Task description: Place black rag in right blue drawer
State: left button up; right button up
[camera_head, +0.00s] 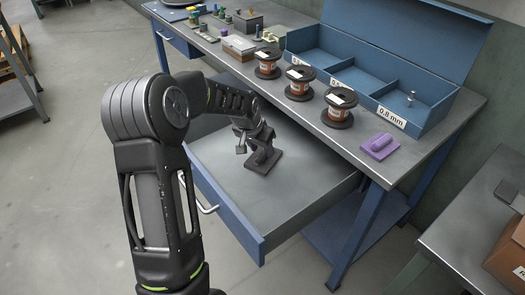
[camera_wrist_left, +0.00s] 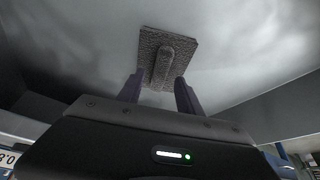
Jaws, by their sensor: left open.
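My left gripper (camera_head: 250,148) is just above the rag inside the drawer. In the left wrist view the fingers of my left gripper (camera_wrist_left: 159,92) are apart, one on each side of the ridge's near end, with nothing clearly held between them. My right gripper is not in view.
The drawer hangs out from a workbench (camera_head: 432,148) carrying copper spools (camera_head: 299,85), a blue divided bin (camera_head: 440,112) and a purple rag (camera_head: 379,146). A side table (camera_head: 470,225) with a cardboard box (camera_head: 508,255) stands at right.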

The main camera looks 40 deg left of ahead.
pick_arm(q)
jog(key=v, duration=1)
jog(key=shift+s, duration=0.1)
